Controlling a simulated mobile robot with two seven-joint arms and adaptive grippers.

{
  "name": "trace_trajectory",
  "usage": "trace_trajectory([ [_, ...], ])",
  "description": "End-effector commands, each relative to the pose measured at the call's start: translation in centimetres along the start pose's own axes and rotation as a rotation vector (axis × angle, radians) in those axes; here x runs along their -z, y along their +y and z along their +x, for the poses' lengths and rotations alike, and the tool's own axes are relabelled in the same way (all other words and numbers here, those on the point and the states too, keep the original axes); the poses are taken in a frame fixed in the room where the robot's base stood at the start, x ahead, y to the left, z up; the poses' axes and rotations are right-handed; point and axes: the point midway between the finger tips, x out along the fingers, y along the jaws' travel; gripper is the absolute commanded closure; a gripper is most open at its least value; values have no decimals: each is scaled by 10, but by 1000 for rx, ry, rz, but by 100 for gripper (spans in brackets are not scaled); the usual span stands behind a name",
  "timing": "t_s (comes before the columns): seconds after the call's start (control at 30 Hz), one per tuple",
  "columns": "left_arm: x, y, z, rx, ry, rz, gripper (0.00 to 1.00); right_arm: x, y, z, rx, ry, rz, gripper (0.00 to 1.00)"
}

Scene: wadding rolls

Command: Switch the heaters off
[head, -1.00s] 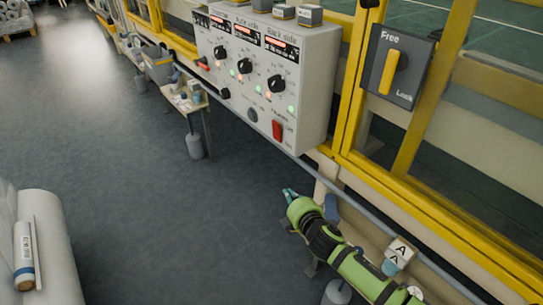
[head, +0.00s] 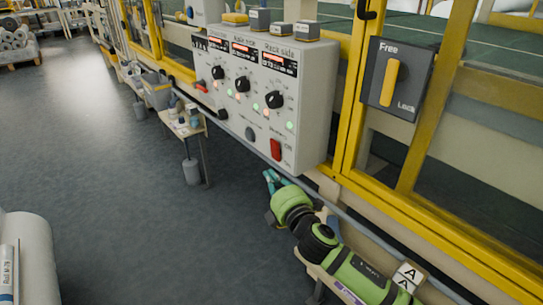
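The heater control box (head: 262,125) hangs on the yellow-framed machine, with several black knobs under lit red displays. One knob (head: 273,99) sits below the "Back side" label, another (head: 242,84) in the middle, another (head: 217,72) at left. Small green and red lamps glow near them. A red switch (head: 276,149) is at the box's lower right, beside a grey round button (head: 250,133). My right gripper (head: 270,180) is below the box, apart from it, at the end of the green arm. Its teal fingertips show, but their opening is unclear. My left gripper is out of view.
A yellow Free/Lock handle (head: 390,83) is on a dark plate right of the box. A small table (head: 187,126) with items stands left of it. A white roll (head: 28,255) lies at lower left. Open floor (head: 120,180) lies between.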

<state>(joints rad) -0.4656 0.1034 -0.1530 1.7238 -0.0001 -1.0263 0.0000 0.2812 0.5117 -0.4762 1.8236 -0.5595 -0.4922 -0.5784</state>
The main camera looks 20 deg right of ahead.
Motion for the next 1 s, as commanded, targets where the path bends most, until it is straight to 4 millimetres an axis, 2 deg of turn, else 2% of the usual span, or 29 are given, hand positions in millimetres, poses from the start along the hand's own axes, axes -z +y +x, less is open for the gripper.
trace_trajectory([
  [0.2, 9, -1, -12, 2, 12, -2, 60, 0, 0, 48, -2, -2, 0, 100],
  [0.37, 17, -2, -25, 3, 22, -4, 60, 0, -1, 78, -1, -1, 2, 100],
  [0.4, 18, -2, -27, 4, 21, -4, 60, -5, -1, 81, 1, -3, -2, 100],
  [0.5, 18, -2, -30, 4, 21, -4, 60, -22, -1, 83, 2, -3, -3, 100],
  [0.63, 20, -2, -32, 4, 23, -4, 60, -34, -1, 86, 1, -1, -1, 100],
  [1.0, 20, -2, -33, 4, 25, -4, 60, -39, -1, 87, 1, 0, 1, 100],
])
